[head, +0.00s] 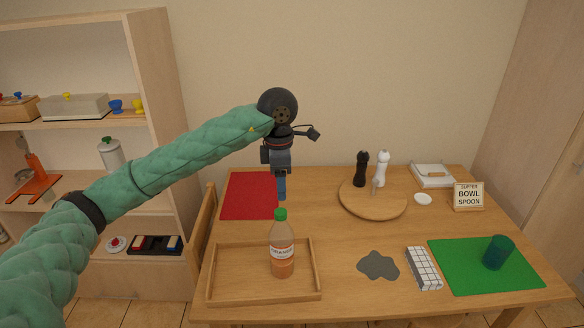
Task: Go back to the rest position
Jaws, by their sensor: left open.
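My left gripper (282,190) hangs pointing down above the table, at the end of my green-sleeved left arm that reaches in from the left. It is open and holds nothing. Its fingertips show just above the green cap of an orange bottle (282,255), seemingly apart from it. The bottle stands upright in a wooden tray (230,300) at the table's front left. The red mat (245,195) lies behind the gripper and looks bare. My right gripper is not in view.
The wooden table (340,245) holds a round board (355,205) with a black mill (361,170) and a white mill (383,168). A green mat (460,275) bears a teal cup (497,252). A white checked block (424,268) and grey patch (378,265) lie in front. A shelf (165,110) stands left.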

